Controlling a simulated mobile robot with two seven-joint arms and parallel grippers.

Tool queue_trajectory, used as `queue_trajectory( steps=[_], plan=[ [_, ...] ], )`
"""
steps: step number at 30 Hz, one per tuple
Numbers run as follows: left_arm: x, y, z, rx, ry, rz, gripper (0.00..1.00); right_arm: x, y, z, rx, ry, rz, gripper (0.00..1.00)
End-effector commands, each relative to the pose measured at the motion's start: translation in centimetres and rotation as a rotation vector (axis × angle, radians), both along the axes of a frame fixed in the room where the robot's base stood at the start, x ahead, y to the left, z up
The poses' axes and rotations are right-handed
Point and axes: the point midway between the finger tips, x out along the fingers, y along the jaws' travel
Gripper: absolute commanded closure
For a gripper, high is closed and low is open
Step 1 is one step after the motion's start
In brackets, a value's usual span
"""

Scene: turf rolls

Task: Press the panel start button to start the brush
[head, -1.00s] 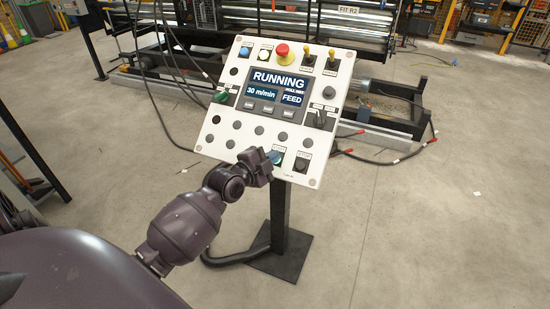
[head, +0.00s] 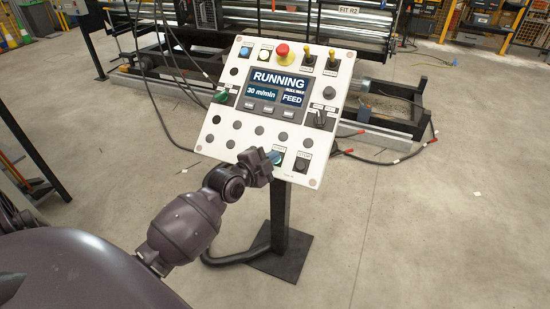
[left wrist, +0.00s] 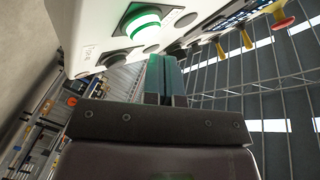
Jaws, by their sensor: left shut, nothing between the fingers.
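The white control panel (head: 228,146) stands tilted on a dark post, its screen (head: 278,90) reading RUNNING, 30 m/min and FEED. The green start button (head: 278,161) is on its bottom row, partly covered by my left gripper (head: 272,155). My right gripper is not in view.
A black button (head: 301,164) sits right of the start button. A red mushroom button (head: 282,50) and two yellow toggles are along the panel's top. The roller machine (head: 300,22) stands behind. Cables lie on the floor; the floor at right is mostly clear.

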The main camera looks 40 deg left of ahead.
Motion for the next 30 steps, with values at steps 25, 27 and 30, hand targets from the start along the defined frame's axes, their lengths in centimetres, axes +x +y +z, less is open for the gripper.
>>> queue_trajectory(
  steps=[25, 27, 30],
  plan=[
    [0.51, 0.15, -0.66, 0.002, 0.000, 0.000, 1.00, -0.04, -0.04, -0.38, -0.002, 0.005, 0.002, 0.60],
    [0.56, 0.15, -0.69, 0.001, 0.000, 0.000, 1.00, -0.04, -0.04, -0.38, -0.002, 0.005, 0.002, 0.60],
    [0.55, 0.14, -0.64, 0.000, -0.001, 0.000, 1.00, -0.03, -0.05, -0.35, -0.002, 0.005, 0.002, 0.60]
  ],
)
